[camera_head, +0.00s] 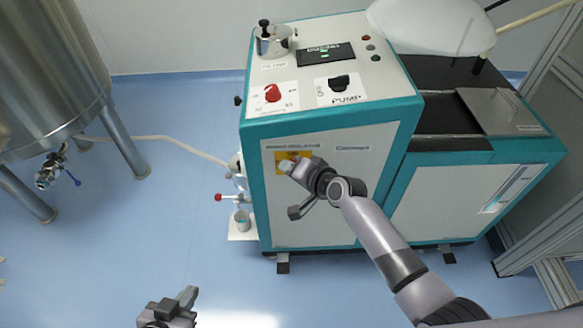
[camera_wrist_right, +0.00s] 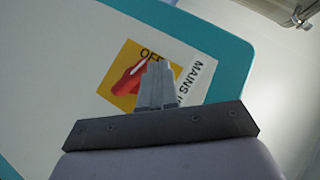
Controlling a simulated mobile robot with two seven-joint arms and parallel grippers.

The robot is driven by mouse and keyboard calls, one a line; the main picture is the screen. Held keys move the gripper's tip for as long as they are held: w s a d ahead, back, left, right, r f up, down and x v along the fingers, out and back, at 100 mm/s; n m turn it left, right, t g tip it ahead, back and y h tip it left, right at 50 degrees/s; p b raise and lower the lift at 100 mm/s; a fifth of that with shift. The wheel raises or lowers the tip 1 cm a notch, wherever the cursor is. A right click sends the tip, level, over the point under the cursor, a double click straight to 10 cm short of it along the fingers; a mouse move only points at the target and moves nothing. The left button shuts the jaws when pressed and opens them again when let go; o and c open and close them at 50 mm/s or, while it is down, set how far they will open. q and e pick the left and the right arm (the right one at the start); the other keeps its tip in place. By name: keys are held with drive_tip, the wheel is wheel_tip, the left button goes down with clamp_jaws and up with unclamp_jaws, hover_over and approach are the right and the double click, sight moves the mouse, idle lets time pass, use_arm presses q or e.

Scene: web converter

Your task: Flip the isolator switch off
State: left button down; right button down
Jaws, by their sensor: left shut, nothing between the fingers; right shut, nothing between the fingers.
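The isolator switch is a red handle (camera_wrist_right: 128,79) on a yellow plate (camera_wrist_right: 112,88) marked OFF, seen in the right wrist view. The handle lies diagonally across the plate. In the head view the yellow plate (camera_head: 280,157) is on the machine's front panel, and the gripper hides most of the switch. My right gripper (camera_head: 286,166) is shut and empty, its tips in front of the plate. In the right wrist view its fingers (camera_wrist_right: 158,66) overlap the right part of the plate, beside the handle; contact cannot be told. My left gripper (camera_head: 188,296) is shut and empty, low at the bottom edge.
The teal and white machine (camera_head: 330,215) has another red knob (camera_head: 272,93) and a black PUMP switch (camera_head: 340,82) on top. A steel tank (camera_head: 50,70) stands at the left. A red-tipped lever (camera_head: 218,197) juts from the machine's left side. Blue floor at the left is mostly clear.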

drive_tip(key=shift+r+p, duration=0.8)
drive_tip(key=s+d+r+p, duration=0.2)
drive_tip(key=s+d+r, duration=0.1)
drive_tip(key=s+r, duration=0.4)
drive_tip(key=shift+r, duration=1.8)
drive_tip(key=shift+s+d, duration=0.1)
